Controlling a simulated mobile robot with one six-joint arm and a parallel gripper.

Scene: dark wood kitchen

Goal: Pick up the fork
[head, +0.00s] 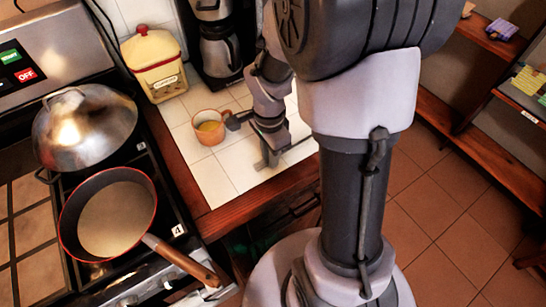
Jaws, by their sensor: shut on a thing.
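My gripper (268,158) is low over the white tiled counter (218,172), close to its front wooden edge. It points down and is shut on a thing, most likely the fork. The fork itself cannot be made out; it is too small or hidden by the fingers and my arm. Whether it touches the tiles or is lifted cannot be told.
An orange mug (209,126) stands just left of my gripper. A yellow canister (154,65) and a dark coffee maker (218,48) stand behind. The stove at left holds a red-rimmed pan (116,215) and a domed pot (85,128). Wooden shelves (480,125) stand at right.

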